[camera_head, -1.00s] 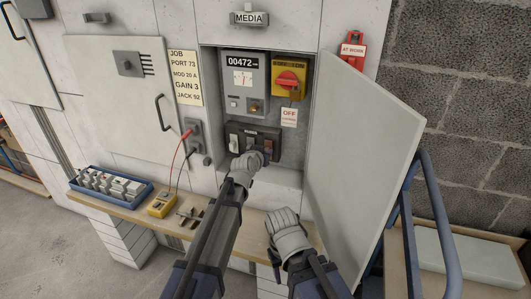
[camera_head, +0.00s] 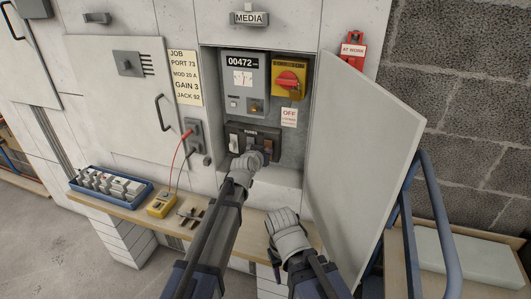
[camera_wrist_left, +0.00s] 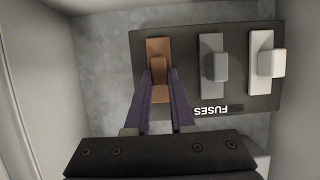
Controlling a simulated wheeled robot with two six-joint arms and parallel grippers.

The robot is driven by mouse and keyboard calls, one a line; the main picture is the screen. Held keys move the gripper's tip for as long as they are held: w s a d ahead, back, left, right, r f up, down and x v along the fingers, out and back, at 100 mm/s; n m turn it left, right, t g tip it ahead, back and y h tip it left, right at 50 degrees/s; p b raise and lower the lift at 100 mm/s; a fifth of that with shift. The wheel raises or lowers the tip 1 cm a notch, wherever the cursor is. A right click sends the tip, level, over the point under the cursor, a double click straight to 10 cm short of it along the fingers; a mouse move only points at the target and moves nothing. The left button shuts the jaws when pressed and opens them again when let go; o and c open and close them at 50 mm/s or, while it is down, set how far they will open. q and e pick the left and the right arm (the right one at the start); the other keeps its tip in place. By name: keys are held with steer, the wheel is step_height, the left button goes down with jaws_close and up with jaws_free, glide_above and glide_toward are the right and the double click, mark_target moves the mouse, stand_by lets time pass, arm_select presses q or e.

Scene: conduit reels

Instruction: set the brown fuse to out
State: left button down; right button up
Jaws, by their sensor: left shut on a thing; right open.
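The black fuse panel (camera_head: 253,131) sits low in the open cabinet and carries a white, a grey and a brown fuse. The brown fuse (camera_head: 268,146) is the rightmost in the head view. In the left wrist view the panel is upside down and the brown fuse (camera_wrist_left: 158,50) is at its left end. My left gripper (camera_head: 258,157) is at the panel. In the left wrist view its purple fingers (camera_wrist_left: 160,88) are shut on the brown fuse's raised handle, one on each side. My right gripper (camera_head: 284,220) is open and empty, lower and clear of the cabinet.
The grey fuse (camera_wrist_left: 213,66) and white fuse (camera_wrist_left: 266,62) are close beside. Above are a meter (camera_head: 244,80) and a yellow switch with a red knob (camera_head: 288,80). The open cabinet door (camera_head: 365,150) stands at right. A shelf below holds a blue tray (camera_head: 112,203) and yellow tester (camera_head: 161,204).

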arm_select(q)
steer(key=shift+s+a, duration=0.2)
steer(key=shift+s, duration=0.4)
steer(key=shift+s+a, duration=0.2)
steer(key=shift+s, duration=0.35)
steer(key=c, duration=0.8)
jaws_free()
steer(key=shift+w, duration=0.1)
steer(key=shift+o, duration=0.2)
steer(key=p+v, duration=0.3)
steer(key=v, duration=0.4)
steer(key=shift+s+r, duration=0.15)
steer(key=shift+s, duration=0.25)
steer(key=shift+a, duration=0.1)
